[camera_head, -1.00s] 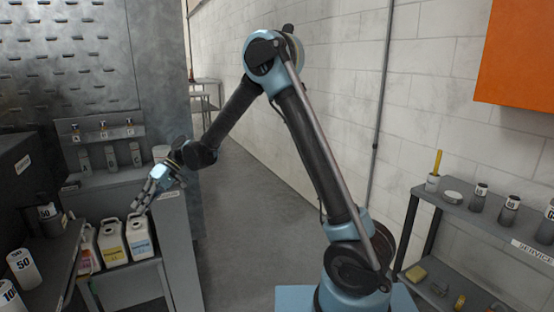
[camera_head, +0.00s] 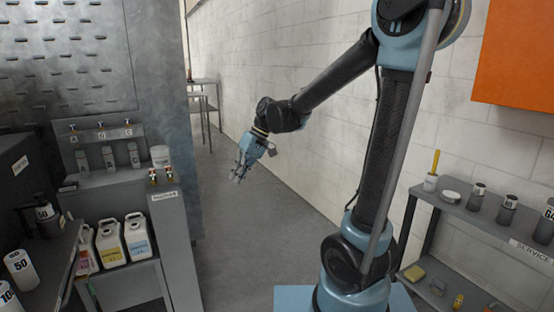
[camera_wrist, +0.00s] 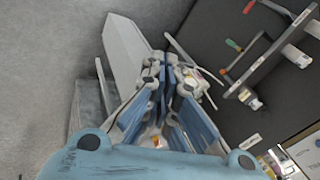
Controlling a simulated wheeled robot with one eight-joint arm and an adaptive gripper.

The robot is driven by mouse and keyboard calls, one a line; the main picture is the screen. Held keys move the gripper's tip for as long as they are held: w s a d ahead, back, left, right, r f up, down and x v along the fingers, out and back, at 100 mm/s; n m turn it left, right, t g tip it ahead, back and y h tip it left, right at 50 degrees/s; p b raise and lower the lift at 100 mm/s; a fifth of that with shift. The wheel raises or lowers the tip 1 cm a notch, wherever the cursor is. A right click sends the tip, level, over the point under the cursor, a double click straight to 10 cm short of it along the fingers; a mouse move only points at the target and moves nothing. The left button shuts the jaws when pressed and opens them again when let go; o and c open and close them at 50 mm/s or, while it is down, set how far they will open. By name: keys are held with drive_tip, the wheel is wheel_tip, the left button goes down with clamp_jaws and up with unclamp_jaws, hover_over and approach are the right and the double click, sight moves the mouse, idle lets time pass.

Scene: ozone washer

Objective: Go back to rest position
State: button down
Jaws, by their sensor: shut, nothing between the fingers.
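My gripper (camera_head: 240,177) hangs in the open aisle in the head view, pointing down and to the left. It is to the right of the grey cabinet, apart from it, and touches nothing. In the wrist view its blue fingers (camera_wrist: 165,95) are close together, shut and empty. My arm rises from its blue base at the lower right and bends at an elbow near the top edge, partly cut off by the frame.
The grey cabinet (camera_head: 178,225) at left holds several jugs (camera_head: 110,243) and small bottles. A service shelf (camera_head: 470,222) with canisters stands at right. An orange box (camera_head: 520,55) is on the white wall. The aisle floor (camera_head: 250,255) is clear.

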drive_tip(key=s+d+f+m+t+h, duration=0.1)
drive_tip(key=s+d, duration=0.4)
drive_tip(key=d, duration=0.5)
drive_tip(key=s+d+f+m+t+h, duration=0.1)
drive_tip(key=s+d+f+m+h, duration=0.2)
drive_tip(key=d, duration=0.8)
drive_tip(key=s+d+f+m+t+h, duration=0.1)
drive_tip(key=s+d+f+m, duration=0.3)
drive_tip(key=d, duration=0.7)
drive_tip(key=s+f+t, duration=0.1)
drive_tip(key=s+f, duration=0.1)
drive_tip(key=s, duration=0.1)
drive_tip(key=shift+s+d+f+h, duration=0.2)
drive_tip(key=shift+s+d+h, duration=0.05)
drive_tip(key=shift+s+h, duration=0.15)
drive_tip(key=shift+a, duration=0.1)
